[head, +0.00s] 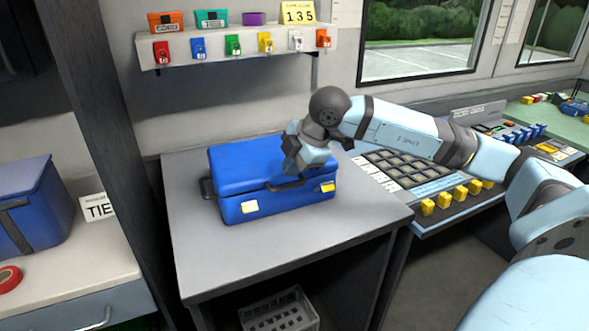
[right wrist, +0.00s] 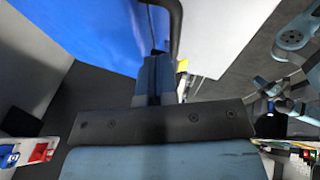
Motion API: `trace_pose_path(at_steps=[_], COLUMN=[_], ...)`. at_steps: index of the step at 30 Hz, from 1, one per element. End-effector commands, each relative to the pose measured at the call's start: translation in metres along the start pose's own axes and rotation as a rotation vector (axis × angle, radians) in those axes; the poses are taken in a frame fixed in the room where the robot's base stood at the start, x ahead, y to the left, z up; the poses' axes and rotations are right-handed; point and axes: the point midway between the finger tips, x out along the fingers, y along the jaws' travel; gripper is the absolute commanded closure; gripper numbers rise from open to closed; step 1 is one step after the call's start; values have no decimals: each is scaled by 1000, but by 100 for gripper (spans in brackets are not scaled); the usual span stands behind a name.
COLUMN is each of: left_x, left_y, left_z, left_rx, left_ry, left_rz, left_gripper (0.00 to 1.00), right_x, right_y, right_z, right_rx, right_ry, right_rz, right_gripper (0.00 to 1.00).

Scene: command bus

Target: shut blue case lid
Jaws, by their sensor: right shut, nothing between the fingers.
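The blue case (head: 235,165) stands on the grey desk. Its lid is down over the base, and I see no clear gap at the front seam. My right gripper (head: 290,173) is over the lid's front edge, close to the handle, and hides part of the lid. Its fingers (right wrist: 158,80) are shut and empty; the case's blue surface (right wrist: 90,30) is close beside them in the right wrist view. Whether they touch the case I cannot tell. My left gripper is not in view.
The grey desk (head: 190,255) is bare around the case. A dark upright panel (head: 100,120) stands at its left. A button console (head: 400,170) is at the right, under my right arm. A wall shelf (head: 220,48) with small boxes and coloured tags is behind.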

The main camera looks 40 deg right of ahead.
Motion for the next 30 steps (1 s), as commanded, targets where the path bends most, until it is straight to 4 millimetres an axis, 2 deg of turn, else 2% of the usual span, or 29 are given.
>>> trace_pose_path(at_steps=[1, 9, 16, 30], left_x=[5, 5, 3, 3], left_y=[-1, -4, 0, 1], left_z=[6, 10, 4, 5], left_rx=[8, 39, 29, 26], left_ry=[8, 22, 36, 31], left_rz=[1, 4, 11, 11], left_gripper=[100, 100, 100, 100], right_x=[10, 21, 23, 21], right_y=[-6, -13, -15, -13], right_z=[3, 5, 6, 8], right_rx=[1, 3, 3, 4], right_ry=[1, 1, 1, -1], right_rz=[-3, -4, -8, -14], right_gripper=[100, 100, 100, 100])
